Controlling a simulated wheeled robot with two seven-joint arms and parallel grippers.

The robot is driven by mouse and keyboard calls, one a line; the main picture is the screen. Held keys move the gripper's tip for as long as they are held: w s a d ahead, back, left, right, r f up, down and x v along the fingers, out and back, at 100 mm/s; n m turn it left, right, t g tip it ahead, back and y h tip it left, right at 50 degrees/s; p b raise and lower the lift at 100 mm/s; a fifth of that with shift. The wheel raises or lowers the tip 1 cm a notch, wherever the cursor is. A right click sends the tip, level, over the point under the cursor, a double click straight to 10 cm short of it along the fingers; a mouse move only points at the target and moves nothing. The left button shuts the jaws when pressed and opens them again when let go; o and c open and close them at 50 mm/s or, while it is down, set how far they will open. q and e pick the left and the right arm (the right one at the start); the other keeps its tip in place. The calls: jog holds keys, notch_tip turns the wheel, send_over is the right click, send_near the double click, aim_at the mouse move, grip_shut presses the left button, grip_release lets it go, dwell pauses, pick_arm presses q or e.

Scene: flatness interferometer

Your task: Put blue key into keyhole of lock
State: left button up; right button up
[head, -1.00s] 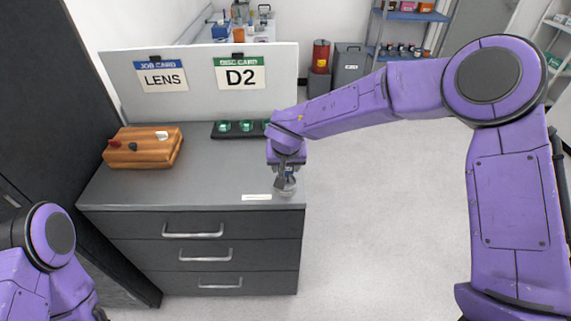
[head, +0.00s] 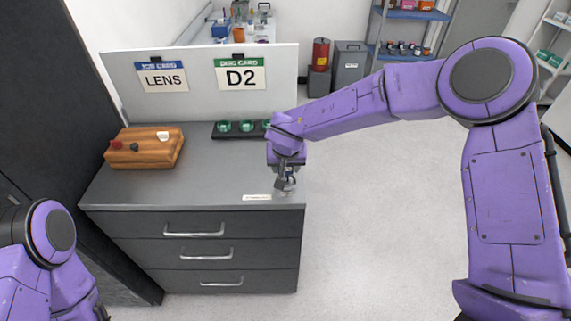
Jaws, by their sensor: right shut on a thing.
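My right gripper (head: 286,182) is over the front right corner of the grey cabinet top (head: 215,180). It is shut on a small grey metallic thing (head: 287,186), which is too small and too covered by the fingers to name. I cannot make out a blue key, a lock or a keyhole in the head view. My left gripper is out of view; only part of my left arm shows at the lower left.
A wooden block (head: 146,149) with several small knobs stands at the left of the top. A dark rack (head: 236,130) with green discs lies at the back, before a white panel (head: 205,95) with two cards. A white label (head: 257,197) lies near the front edge.

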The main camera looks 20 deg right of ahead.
jog(key=shift+p, duration=0.75)
dwell(0.9)
jog(key=shift+f, duration=0.2)
jog(key=shift+w+r+p, duration=0.1)
jog(key=shift+r+p, duration=0.2)
jog(key=shift+p, duration=0.5)
jog(key=shift+s+p, duration=0.25)
jog(key=shift+p, duration=0.3)
dwell(1.1)
jog(key=shift+f+b, duration=0.45)
jog(key=shift+f, duration=0.85)
dwell(0.3)
jog(key=o, duration=1.1)
